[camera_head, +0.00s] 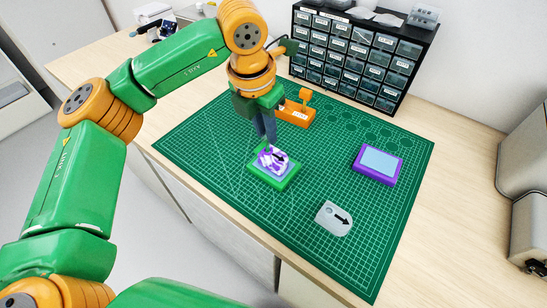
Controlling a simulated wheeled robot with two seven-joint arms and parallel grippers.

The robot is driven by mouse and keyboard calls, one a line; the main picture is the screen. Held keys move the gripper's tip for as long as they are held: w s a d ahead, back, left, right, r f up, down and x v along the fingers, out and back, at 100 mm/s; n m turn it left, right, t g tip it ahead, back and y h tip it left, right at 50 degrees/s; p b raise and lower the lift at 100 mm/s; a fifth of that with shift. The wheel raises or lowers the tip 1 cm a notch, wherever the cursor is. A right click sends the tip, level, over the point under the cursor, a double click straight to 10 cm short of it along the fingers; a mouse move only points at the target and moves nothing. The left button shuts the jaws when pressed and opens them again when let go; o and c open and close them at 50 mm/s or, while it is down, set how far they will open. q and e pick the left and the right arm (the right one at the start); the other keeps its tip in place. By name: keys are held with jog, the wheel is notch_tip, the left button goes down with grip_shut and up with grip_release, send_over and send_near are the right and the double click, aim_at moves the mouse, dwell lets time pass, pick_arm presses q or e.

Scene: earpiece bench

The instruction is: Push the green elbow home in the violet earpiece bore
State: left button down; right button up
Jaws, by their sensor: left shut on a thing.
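The violet earpiece (270,163), marked with white and a dark arrow, lies in a green holder (272,181) on the mat. My left gripper (268,141) points down just above the back edge of the earpiece. It is shut on a small green piece (267,147), which looks like the green elbow and is mostly hidden by the fingers. I cannot tell how far the elbow sits in the bore. My right gripper is out of view.
The green cutting mat (235,200) covers the middle of the bench. An orange stand (294,115) is behind the gripper. A purple box (378,164) with a pale blue top and a grey arrow plate (334,219) lie to the right. A drawer cabinet (355,55) stands at the back.

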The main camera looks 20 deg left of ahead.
aim_at(262, 144)
pick_arm(q)
jog(key=shift+f+b, duration=0.95)
jog(key=shift+f, duration=0.2)
jog(key=c, duration=0.7)
grip_release()
jog(key=shift+r, duration=0.2)
jog(key=r, duration=0.3)
jog(key=s+r, duration=0.1)
jog(key=r, duration=0.2)
jog(key=shift+s+a+r+b, duration=0.2)
jog(key=shift+r+b, duration=0.1)
jog(key=shift+r, duration=0.1)
jog(key=shift+w, duration=0.1)
